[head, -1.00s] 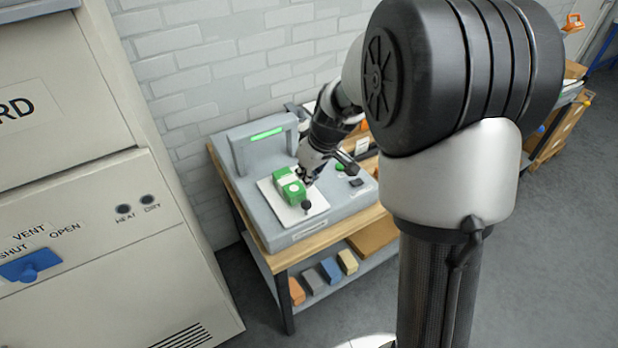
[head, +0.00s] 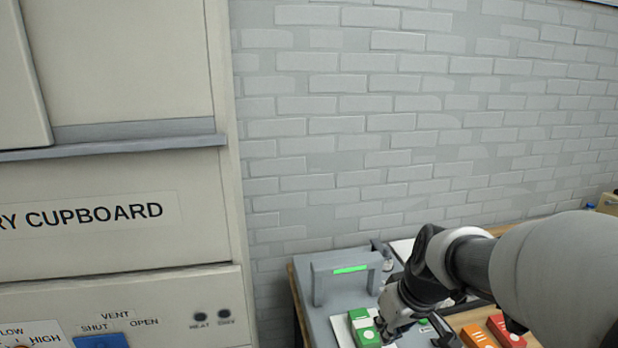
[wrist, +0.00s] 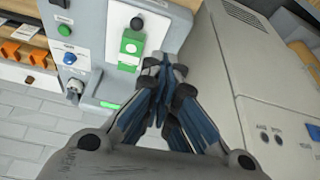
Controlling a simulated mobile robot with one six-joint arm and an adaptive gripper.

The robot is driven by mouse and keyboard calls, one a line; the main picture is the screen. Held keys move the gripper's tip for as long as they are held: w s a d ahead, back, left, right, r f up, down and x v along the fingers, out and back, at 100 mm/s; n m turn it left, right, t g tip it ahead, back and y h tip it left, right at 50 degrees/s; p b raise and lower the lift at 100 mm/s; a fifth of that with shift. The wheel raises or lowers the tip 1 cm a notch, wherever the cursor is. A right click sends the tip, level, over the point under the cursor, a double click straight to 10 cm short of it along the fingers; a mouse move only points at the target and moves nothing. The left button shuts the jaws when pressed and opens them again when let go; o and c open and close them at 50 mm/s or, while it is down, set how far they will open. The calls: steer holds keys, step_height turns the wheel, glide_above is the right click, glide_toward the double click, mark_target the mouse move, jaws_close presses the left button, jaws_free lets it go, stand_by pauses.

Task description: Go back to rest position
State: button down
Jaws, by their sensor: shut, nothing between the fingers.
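My gripper (head: 384,332) is low in the head view, beside a green block with a white band (head: 363,327). In the wrist view my gripper (wrist: 165,64) has its fingers together with nothing between them. The green block (wrist: 131,46) lies on a white plate (wrist: 155,35) just to the left of the fingertips and appears apart from them. The plate is on a grey bench machine (head: 318,318) with a lit green bar. My arm hides part of the machine and bench in the head view.
A large cream cupboard (head: 110,240) with a blue handle (head: 102,341) stands at the left. A brick wall (head: 420,120) is behind the bench. Orange blocks (head: 490,333) lie right of the machine. A black knob (wrist: 137,22) stands on the plate's edge.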

steer(key=s+r+m, duration=0.1)
steer(key=s+r, duration=0.1)
steer(key=s, duration=0.8)
steer(key=s+a+r+m+h, duration=0.1)
steer(key=s+r+m, duration=0.1)
steer(key=s, duration=0.9)
steer(key=shift+s+a+r+t, duration=0.2)
steer(key=shift+s+r+t, duration=0.1)
steer(key=shift+r, duration=0.2)
